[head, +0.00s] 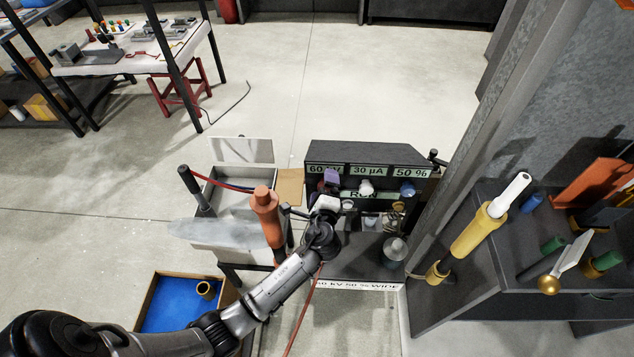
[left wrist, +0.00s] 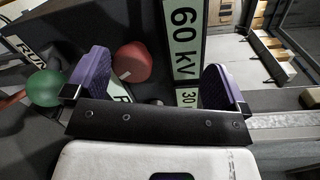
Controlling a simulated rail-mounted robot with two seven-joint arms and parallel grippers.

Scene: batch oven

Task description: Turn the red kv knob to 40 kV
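The red kV knob (left wrist: 132,62) shows in the left wrist view, between my gripper's two purple fingertips and closer to the left one. A gap shows on its right side; I cannot tell whether the left fingertip touches it. My left gripper (left wrist: 157,82) is open. In the head view my left gripper (head: 328,182) is at the left end of the dark console (head: 340,153) and hides the red knob. The kV display (head: 325,169) reads 60 kV; it also shows in the left wrist view (left wrist: 185,40). My right gripper is not in view.
A white knob (head: 366,187) and a blue knob (head: 407,189) sit right of my gripper, under the 30 µA and 50 % displays. A green ball-shaped part (left wrist: 43,87) is near the left fingertip. An orange cylinder (head: 266,212) stands left of my forearm. A card reads 60 kV 50 % WIDE (head: 357,286).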

